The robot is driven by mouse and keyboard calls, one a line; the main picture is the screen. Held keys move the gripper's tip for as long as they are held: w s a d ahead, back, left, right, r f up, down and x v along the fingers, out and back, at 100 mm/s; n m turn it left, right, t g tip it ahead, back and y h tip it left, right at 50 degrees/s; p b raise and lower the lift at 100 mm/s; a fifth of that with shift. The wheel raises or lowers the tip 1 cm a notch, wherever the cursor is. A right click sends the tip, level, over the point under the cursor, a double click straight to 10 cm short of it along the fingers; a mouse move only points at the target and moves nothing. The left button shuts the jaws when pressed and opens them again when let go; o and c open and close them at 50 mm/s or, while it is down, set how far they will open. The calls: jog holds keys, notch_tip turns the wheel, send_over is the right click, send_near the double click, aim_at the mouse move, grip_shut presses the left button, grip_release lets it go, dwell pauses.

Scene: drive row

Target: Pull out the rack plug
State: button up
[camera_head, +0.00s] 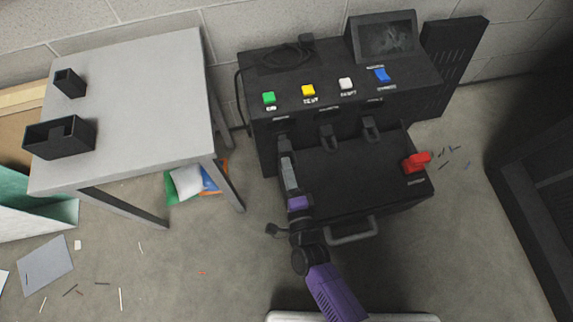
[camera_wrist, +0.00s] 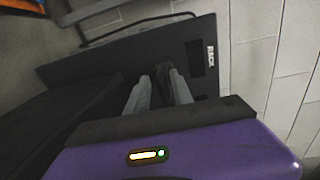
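The black console (camera_head: 340,92) stands against the wall, with several dark plugs or sockets along its front. The leftmost position, labelled RACK in the wrist view (camera_wrist: 211,53), is where my gripper (camera_head: 284,147) reaches. In the wrist view my two grey fingers (camera_wrist: 160,82) lie on either side of the dark rack plug (camera_wrist: 163,76), which fills the gap between them. The plug is at the panel face. Its far end is hidden. A middle plug (camera_head: 327,137) and a right plug (camera_head: 370,128) stand out from the same front.
Green, yellow, white and blue (camera_head: 382,74) switches line the console top. A red handle (camera_head: 416,162) is at the lower right, and a drawer-like tray with a grey handle (camera_head: 352,232) lies below. A grey table (camera_head: 140,110) with black bins stands left.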

jog(key=shift+o, duration=0.4)
jog(key=shift+w+r, duration=0.1)
jog(key=shift+s, duration=0.25)
jog(key=p+v, duration=0.1)
jog(key=v, duration=0.6)
jog(key=shift+s+d+p, duration=0.15)
jog(key=shift+s+p, duration=0.05)
jog(key=shift+p, duration=0.2)
